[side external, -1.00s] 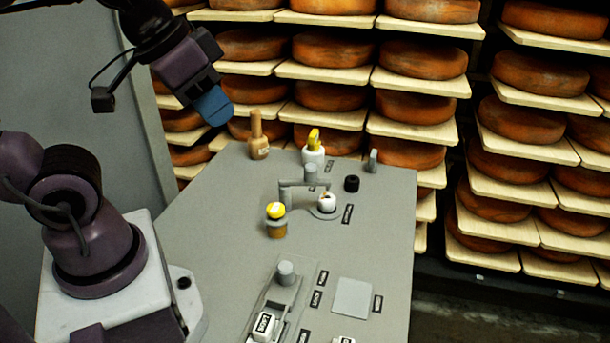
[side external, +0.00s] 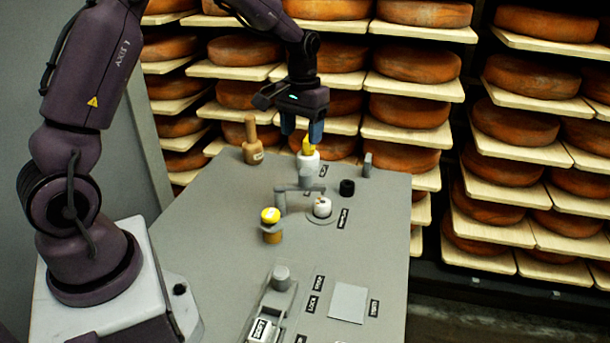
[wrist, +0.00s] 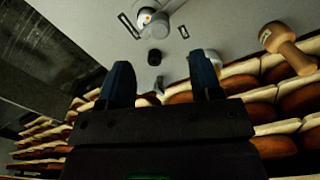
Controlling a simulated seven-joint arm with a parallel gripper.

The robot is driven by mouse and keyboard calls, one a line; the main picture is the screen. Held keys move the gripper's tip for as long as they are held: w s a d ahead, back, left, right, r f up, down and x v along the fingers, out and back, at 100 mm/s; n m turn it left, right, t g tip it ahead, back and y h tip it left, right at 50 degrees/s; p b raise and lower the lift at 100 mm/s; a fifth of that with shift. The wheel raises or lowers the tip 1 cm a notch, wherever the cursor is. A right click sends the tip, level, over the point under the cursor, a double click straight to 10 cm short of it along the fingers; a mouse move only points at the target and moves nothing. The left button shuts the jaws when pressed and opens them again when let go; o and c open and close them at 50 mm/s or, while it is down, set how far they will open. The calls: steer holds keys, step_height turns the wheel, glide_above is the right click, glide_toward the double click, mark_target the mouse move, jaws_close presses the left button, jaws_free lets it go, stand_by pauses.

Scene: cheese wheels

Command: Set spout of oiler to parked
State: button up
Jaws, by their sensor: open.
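A white bottle (side external: 308,162) with a yellow pointed spout (side external: 308,145) stands near the back edge of the grey table. I cannot tell for certain which of these is the oiler. My gripper (side external: 302,132) is open and empty, fingers down, over or near the bottle's top; contact cannot be told. In the wrist view my gripper (wrist: 160,66) shows both fingers apart, and one finger partly hides the pale bottle.
A wooden-handled tool (side external: 251,142) stands left of the bottle. A black cylinder (side external: 347,187), a white knob (side external: 322,208) and a yellow-capped jar (side external: 271,227) are on the table (side external: 205,250). A lever panel (side external: 275,300) is at the front. Cheese shelves rise behind.

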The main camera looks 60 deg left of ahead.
mark_target(305, 171)
steer(key=f, duration=0.8)
steer(key=w+f, duration=0.1)
steer(key=f, duration=0.3)
jaws_close()
